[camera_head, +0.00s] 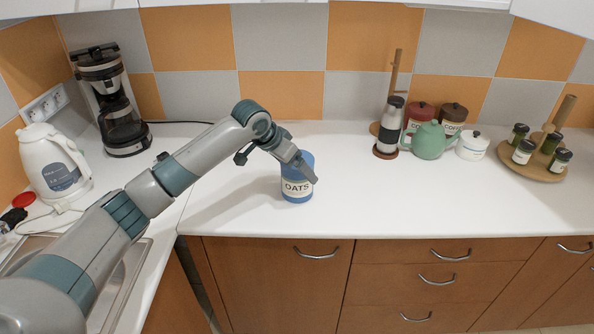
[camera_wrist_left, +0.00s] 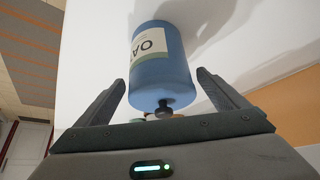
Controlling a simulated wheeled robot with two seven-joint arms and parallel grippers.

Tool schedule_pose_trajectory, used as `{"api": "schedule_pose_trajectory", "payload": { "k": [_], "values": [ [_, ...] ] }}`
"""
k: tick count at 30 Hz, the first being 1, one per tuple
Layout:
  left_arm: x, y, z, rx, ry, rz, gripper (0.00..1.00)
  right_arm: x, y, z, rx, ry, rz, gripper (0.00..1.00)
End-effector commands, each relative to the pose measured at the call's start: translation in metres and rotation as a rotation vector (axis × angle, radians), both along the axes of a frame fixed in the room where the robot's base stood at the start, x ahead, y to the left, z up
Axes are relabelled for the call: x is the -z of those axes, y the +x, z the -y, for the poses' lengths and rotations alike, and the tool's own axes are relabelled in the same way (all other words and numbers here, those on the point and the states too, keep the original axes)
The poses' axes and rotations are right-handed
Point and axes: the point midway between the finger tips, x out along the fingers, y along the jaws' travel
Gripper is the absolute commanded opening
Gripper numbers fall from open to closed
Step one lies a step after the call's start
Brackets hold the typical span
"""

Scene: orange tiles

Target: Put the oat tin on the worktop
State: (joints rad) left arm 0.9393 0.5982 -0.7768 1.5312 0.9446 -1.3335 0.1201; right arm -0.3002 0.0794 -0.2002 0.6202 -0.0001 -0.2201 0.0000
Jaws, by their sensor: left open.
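The oat tin (camera_head: 296,188) is a blue cylinder with a pale label reading "OATS". It stands upright on the white worktop (camera_head: 400,190), near the front edge. My left gripper (camera_head: 304,170) is at the upper part of the tin in the head view and hides some of it. In the left wrist view the tin (camera_wrist_left: 162,72) fills the space ahead of and between the two open fingers (camera_wrist_left: 160,80), with its dark knob toward the camera. I cannot tell whether a finger touches it. My right gripper is not in view.
A coffee maker (camera_head: 112,105) and white kettle (camera_head: 52,165) stand at the left, by the sink (camera_head: 125,275). A green teapot (camera_head: 428,142), several canisters and a round spice rack (camera_head: 540,172) stand at the right. The worktop between is clear.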

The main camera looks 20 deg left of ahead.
Motion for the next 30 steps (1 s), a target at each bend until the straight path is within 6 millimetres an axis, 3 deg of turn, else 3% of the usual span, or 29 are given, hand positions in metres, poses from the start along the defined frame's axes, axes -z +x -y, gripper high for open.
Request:
{"api": "schedule_pose_trajectory", "payload": {
  "k": [15, 21, 30],
  "values": [
    [-0.070, -0.040, -0.022, -0.001, 0.000, 0.002, 0.93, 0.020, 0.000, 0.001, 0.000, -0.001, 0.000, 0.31],
    [-0.082, -0.046, -0.026, 0.000, 0.000, 0.001, 0.93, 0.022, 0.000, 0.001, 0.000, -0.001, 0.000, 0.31],
    [-0.083, -0.046, -0.026, -0.001, 0.000, 0.000, 0.93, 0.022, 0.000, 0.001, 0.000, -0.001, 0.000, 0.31]
  ]
}}
